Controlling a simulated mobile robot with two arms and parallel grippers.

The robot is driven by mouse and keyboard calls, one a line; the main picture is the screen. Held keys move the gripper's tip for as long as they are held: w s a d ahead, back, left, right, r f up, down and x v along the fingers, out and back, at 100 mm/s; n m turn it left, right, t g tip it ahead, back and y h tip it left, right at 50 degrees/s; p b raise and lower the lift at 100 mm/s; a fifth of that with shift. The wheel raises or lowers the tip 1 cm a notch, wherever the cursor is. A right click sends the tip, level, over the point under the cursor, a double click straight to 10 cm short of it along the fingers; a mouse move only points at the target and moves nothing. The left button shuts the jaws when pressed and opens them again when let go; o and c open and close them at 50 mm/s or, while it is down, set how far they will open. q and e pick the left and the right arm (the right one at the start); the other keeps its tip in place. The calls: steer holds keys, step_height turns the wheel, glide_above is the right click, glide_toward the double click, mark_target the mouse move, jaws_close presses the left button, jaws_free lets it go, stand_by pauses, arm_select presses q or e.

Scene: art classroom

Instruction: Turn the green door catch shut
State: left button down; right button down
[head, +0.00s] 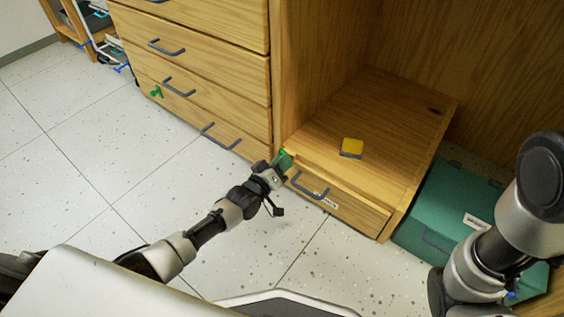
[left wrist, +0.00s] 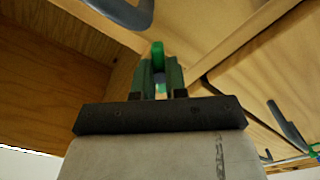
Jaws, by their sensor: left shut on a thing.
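The green door catch (head: 287,156) sits at the front edge of the wooden cabinet, just left of the low drawer. My left gripper (head: 280,165) is at this catch and covers part of it. In the left wrist view the fingers (left wrist: 159,80) are closed around the bright green catch (left wrist: 157,52), whose upper end shows above them. The catch's exact angle is hard to tell. My right arm shows at the right of the head view, but its gripper is out of view.
A wooden drawer stack (head: 205,65) with dark handles stands left of the catch, with another green piece (head: 156,91) on it. A yellow and grey block (head: 351,146) lies on the low shelf (head: 400,120). A teal box (head: 450,210) stands at right. The speckled floor (head: 90,160) is clear.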

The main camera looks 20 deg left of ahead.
arm_select(q)
steer(key=shift+a+m+p, duration=0.1)
steer(key=shift+m+p, duration=2)
steer(key=shift+m, duration=2.1)
steer(key=c, duration=1.2)
jaws_free()
steer(key=shift+o, duration=0.2)
